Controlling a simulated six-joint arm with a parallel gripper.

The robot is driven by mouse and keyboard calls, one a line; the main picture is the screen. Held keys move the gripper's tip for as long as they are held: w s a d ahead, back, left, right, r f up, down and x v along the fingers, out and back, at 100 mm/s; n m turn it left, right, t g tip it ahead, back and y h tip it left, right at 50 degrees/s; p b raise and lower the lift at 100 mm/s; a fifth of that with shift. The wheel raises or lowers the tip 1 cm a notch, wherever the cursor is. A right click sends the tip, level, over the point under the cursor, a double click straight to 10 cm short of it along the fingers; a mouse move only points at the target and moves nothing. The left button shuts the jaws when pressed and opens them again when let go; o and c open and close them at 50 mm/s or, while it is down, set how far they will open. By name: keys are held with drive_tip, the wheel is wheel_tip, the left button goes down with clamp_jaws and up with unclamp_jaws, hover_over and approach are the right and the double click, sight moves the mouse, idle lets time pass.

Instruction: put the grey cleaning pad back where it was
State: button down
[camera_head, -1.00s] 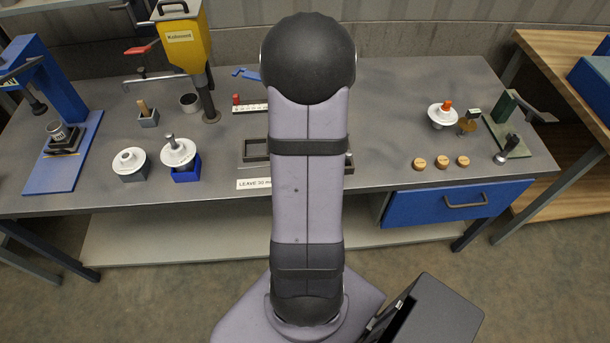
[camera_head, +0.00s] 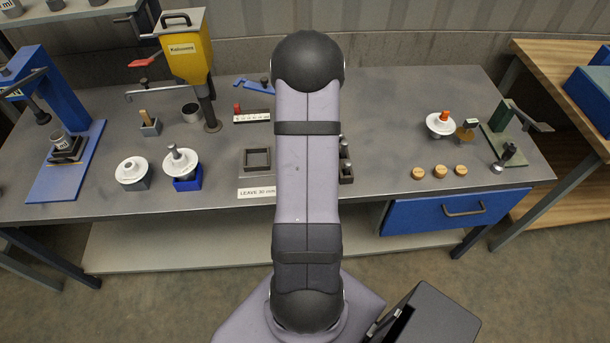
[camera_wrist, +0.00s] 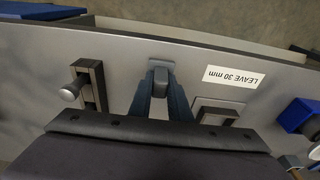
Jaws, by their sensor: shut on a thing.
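In the wrist view my gripper (camera_wrist: 158,92) points down at the bench, its two dark blue-grey fingers closing together at the tips. They are shut on a small grey block, which looks like the grey cleaning pad (camera_wrist: 160,70). The pad is over or on the grey bench top, between the dark rack and the square frame; whether it touches the bench I cannot tell. In the head view my arm hides the gripper and the pad.
A dark square frame (camera_head: 257,159) lies left of my arm, behind the "LEAVE 30 mm" label (camera_head: 256,193). A dark rack (camera_head: 346,172) stands just right of my arm. White insulators on blocks stand left. The bench between the rack and wooden discs (camera_head: 440,171) is clear.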

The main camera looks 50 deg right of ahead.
drive_tip(key=shift+f, duration=0.25)
drive_tip(key=shift+f, duration=0.1)
drive_tip(key=shift+f, duration=0.1)
drive_tip(key=c, duration=1.6)
unclamp_jaws()
drive_tip(key=shift+c, duration=0.2)
wheel_tip(320, 180, up, 12)
drive_tip(key=s+a+b, duration=0.1)
drive_tip(key=shift+s+a+b, duration=0.2)
drive_tip(key=shift+b, duration=0.1)
